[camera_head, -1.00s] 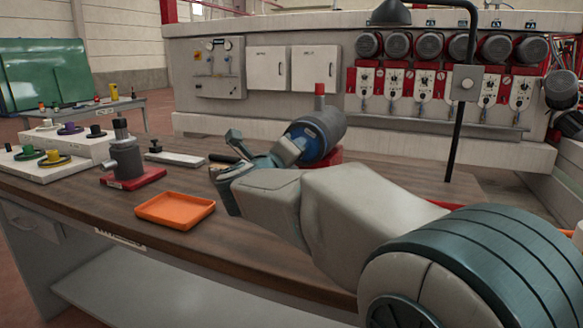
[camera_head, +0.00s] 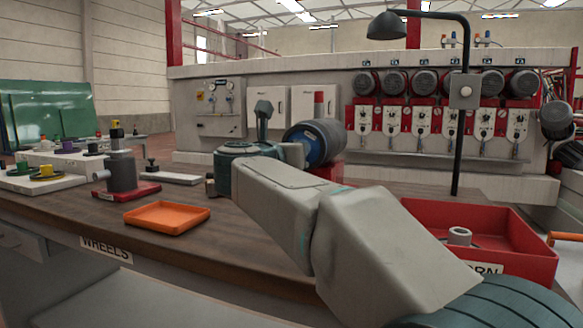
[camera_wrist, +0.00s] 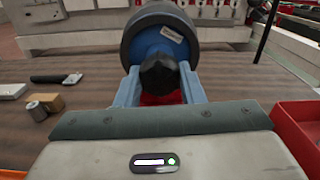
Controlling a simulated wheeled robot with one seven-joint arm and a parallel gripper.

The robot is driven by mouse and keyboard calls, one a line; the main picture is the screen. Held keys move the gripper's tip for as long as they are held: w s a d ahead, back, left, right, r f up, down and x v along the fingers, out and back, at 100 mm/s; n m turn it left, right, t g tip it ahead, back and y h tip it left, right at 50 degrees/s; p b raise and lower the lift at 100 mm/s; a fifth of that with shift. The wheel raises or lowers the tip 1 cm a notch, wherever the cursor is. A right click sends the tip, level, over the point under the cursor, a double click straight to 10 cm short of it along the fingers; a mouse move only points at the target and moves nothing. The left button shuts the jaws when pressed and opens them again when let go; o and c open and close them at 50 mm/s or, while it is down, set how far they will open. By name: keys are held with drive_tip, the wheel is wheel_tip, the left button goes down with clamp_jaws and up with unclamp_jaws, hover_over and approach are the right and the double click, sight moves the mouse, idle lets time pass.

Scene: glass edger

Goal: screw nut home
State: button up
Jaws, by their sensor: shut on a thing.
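The black lobed nut (camera_wrist: 160,74) sits in front of the blue face of a drum-shaped spindle unit (camera_wrist: 158,42), which has a dark rim and a white label. My gripper (camera_wrist: 159,88) has its blue fingers on both sides of the nut and is shut on it. The threads are not visible, so I cannot tell how far on the nut sits.
An orange tray (camera_head: 167,217) lies empty on the bench. A red bin (camera_head: 530,262) at right holds a grey ring. A grey post on a red base (camera_head: 122,172) and white boards with coloured wheels stand at left. A black lamp pole (camera_head: 458,140) rises behind at right.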

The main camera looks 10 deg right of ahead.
drive_tip(key=shift+a+f+m, duration=0.1)
drive_tip(key=shift+f+m, duration=0.25)
drive_tip(key=shift+m, duration=0.25)
drive_tip(key=o, duration=1.1)
drive_tip(key=shift+r, duration=0.15)
drive_tip(key=shift+c, duration=0.9)
drive_tip(key=shift+r, duration=0.1)
